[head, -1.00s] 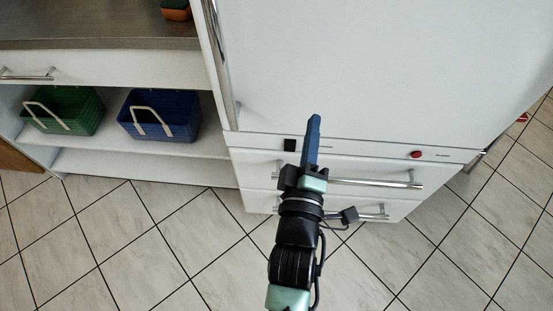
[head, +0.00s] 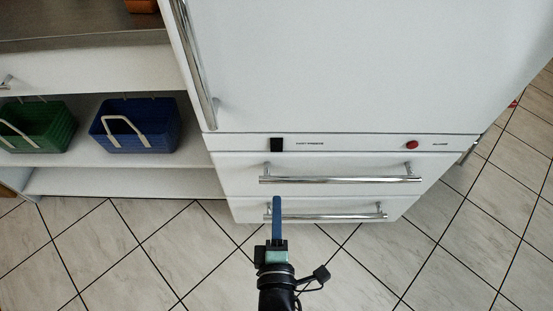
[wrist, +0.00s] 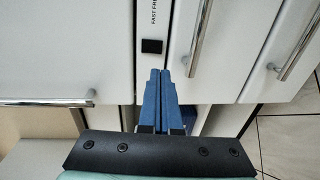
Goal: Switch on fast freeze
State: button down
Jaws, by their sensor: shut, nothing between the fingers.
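The white fridge-freezer has a narrow panel strip (head: 345,142) between its tall upper door and the drawers below. A black square switch (head: 277,144) sits at the strip's left, beside small lettering that appears to read fast freeze. The switch also shows in the wrist view (wrist: 152,46), just beyond the fingertips, with "FAST FRE" lettering next to it. A red round button (head: 411,144) sits at the strip's right. My gripper (head: 277,200) has blue fingers, shut and empty. In the head view its tips lie below the switch, over the lower drawer area, apart from the switch.
Two drawers with chrome bar handles, an upper one (head: 340,180) and a lower one (head: 330,217), lie close to my gripper. A tall door handle (head: 196,65) is at left. Green (head: 38,128) and blue (head: 135,125) baskets sit on a shelf. Tiled floor is clear.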

aim_at(277, 151)
jog(key=w+b, duration=0.1)
jog(key=w, duration=0.3)
jog(key=w+f+b, duration=0.1)
jog(key=w, duration=0.3)
jog(key=w+b, duration=0.1)
jog(key=w, duration=0.4)
jog(key=shift+w+f, duration=0.1)
jog(key=shift+f, duration=0.2)
jog(key=shift+f+b, duration=0.1)
jog(key=shift+b, duration=0.25)
jog(key=shift+f+b, duration=0.15)
jog(key=shift+b, duration=0.3)
jog(key=shift+w, duration=0.15)
jog(key=shift+r, duration=0.2)
